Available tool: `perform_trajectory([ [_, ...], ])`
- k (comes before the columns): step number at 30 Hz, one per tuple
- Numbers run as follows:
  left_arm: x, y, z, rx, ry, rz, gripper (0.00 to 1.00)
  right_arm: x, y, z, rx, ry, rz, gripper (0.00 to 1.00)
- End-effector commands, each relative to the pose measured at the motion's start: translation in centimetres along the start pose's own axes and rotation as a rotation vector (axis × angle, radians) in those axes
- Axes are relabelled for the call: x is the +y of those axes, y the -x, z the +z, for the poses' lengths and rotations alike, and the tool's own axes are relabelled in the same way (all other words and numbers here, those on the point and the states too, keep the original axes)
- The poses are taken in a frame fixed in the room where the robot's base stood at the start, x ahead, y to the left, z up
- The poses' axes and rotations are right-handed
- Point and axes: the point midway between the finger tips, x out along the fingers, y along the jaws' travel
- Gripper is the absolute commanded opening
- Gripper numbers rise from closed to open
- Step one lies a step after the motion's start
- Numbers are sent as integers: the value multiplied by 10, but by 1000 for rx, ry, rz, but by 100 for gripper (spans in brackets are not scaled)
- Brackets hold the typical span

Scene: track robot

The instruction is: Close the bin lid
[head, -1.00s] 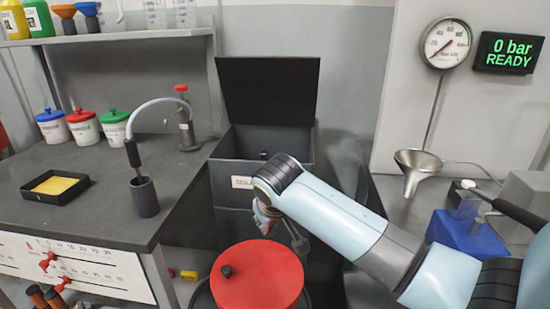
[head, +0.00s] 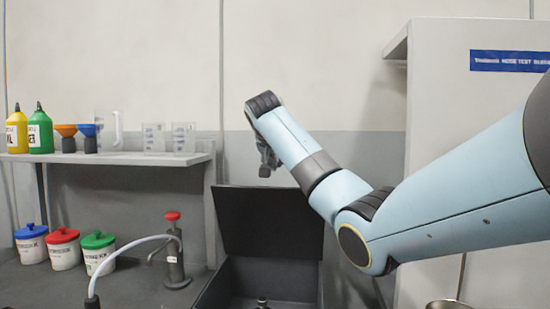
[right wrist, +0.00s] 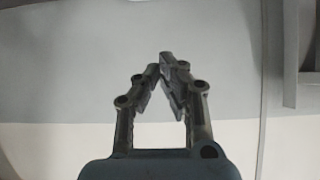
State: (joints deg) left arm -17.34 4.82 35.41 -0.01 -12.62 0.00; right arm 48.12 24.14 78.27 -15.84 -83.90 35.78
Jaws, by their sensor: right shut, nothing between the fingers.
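The bin (head: 292,278) is dark grey and stands open at the bottom middle of the head view, its lower part cut off by the frame. Its black lid (head: 275,235) stands up at the back, leaning slightly. A small dark object (head: 262,302) shows inside the bin. My right gripper (head: 266,168) hangs near the lid's upper edge in the picture; I cannot tell whether it touches or how far in front or behind it is. In the right wrist view, my right gripper (right wrist: 160,65) has its fingertips together with nothing between them. My left gripper is not in view.
A shelf (head: 120,158) with bottles, funnels and beakers is on the left. Below it are white pots with coloured lids and a red-topped pump (head: 174,250) close to the bin. A grey-white cabinet (head: 450,100) stands on the right.

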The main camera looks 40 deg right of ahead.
Motion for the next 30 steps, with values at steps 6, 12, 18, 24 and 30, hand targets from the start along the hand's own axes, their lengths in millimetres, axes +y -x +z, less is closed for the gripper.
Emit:
perform_trajectory([
  [6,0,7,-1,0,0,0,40,0,-41,-1,-3,1,2,0],
  [12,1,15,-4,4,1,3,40,0,-46,16,0,3,-2,0],
  [18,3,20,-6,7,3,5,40,0,-40,34,0,2,-2,0],
  [24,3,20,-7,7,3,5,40,0,-39,38,0,1,-2,0],
  [30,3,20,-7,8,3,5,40,0,-39,38,0,1,-2,0],
])
